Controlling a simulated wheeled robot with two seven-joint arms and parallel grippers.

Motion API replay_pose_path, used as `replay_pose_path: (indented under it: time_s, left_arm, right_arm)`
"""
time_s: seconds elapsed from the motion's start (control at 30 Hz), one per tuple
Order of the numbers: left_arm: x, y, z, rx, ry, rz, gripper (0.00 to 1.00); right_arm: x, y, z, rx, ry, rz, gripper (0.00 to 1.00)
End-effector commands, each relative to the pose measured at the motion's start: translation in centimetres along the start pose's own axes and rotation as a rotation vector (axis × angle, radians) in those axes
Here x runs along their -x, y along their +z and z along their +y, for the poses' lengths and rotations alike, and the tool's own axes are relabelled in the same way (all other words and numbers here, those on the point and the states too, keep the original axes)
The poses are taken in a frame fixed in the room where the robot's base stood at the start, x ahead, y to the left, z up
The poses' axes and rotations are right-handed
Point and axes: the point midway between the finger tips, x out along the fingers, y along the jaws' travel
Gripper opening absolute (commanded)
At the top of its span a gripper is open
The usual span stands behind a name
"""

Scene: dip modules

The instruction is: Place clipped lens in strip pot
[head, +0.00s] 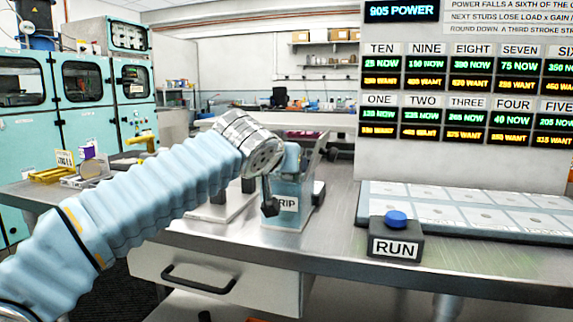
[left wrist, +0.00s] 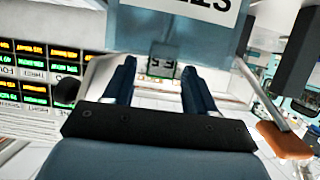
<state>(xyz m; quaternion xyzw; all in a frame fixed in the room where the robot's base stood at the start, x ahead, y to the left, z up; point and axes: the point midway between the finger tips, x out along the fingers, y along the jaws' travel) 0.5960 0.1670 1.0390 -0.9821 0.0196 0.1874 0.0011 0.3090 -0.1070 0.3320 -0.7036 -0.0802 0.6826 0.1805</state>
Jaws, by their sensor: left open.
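The strip pot (head: 288,218) is a light-blue translucent box on the bench, with a white label ending in "RIP". In the left wrist view its white label (left wrist: 205,3) shows upside down at the top. My left gripper (left wrist: 160,75) is open, its two dark fingers apart and pointing towards the pot. Between and beyond the fingertips is a small greenish-grey plate with dark marks (left wrist: 162,62); it may be the clipped lens, but I cannot tell, nor whether it is in the pot. In the head view my left wrist hides the fingers. My right gripper is out of view.
A RUN box with a blue button (head: 396,219) stands right of the pot, before a pale panel (head: 460,205). A display board (head: 460,90) rises behind. Yellow stands (head: 55,174) are at the left. The bench between pot and RUN box is clear.

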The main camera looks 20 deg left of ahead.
Motion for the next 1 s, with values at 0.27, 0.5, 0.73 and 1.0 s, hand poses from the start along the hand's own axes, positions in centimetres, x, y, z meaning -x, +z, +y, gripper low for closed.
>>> replay_pose_path:
  time_s: [0.27, 0.5, 0.73, 1.0]
  left_arm:
    - [6.0, 0.0, 0.0, 0.0, 0.002, 0.007, 0.56]
    - [10.6, 0.0, 0.0, 0.0, 0.002, 0.003, 0.56]
    - [11.9, 0.0, 0.0, 0.0, 0.001, 0.001, 0.56]
    - [11.9, 0.0, 0.0, 0.0, 0.001, 0.001, 0.56]
  right_arm:
    - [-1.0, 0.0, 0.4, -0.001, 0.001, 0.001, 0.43]
    - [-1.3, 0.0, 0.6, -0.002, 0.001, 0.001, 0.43]
    - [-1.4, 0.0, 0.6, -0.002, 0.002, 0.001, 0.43]
    - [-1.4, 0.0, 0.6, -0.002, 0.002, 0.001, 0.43]
